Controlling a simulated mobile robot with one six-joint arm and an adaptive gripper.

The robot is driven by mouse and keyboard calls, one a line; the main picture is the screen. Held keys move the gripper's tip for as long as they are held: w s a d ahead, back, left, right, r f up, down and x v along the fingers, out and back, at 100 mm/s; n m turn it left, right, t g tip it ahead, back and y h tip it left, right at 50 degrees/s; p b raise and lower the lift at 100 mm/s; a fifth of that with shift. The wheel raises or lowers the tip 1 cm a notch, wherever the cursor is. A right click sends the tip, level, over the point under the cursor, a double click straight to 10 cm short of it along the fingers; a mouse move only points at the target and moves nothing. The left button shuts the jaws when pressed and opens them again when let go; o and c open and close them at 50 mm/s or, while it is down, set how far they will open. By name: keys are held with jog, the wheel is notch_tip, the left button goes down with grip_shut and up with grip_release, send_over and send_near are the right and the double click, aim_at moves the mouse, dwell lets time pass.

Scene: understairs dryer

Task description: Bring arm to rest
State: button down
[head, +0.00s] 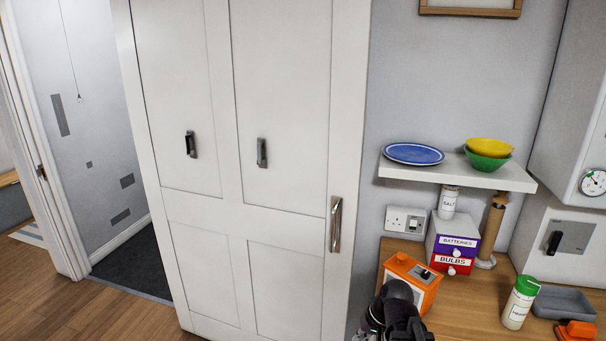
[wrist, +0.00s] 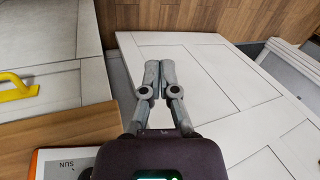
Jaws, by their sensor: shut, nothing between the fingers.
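My gripper shows in the wrist view (wrist: 153,80), with its two grey fingers together and nothing between them. Behind the fingers in that view is a white panelled door (wrist: 215,75). In the head view, part of my arm shows at the bottom edge, in front of the worktop and close to the orange box; the fingertips cannot be made out there. The tall white door (head: 285,205) stands to the left of my arm, with a metal handle (head: 336,224) on its right side. I cannot tell whether the gripper touches the door.
On the wooden worktop (head: 475,300) stand an orange box (head: 421,279), small labelled drawers (head: 453,250), a green-capped jar (head: 520,302) and a grey tray (head: 564,301). A white shelf (head: 510,178) above holds a blue plate and bowls. The wooden floor (head: 70,300) at the left is clear.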

jog(key=shift+s+d+f+n+g+h, duration=0.3)
jog(key=shift+s+d+h, duration=0.3)
jog(key=shift+h, duration=0.45)
jog(key=shift+s+d+f+n+g+h, duration=0.25)
jog(key=shift+s+d+h, duration=0.35)
jog(key=shift+h, duration=0.45)
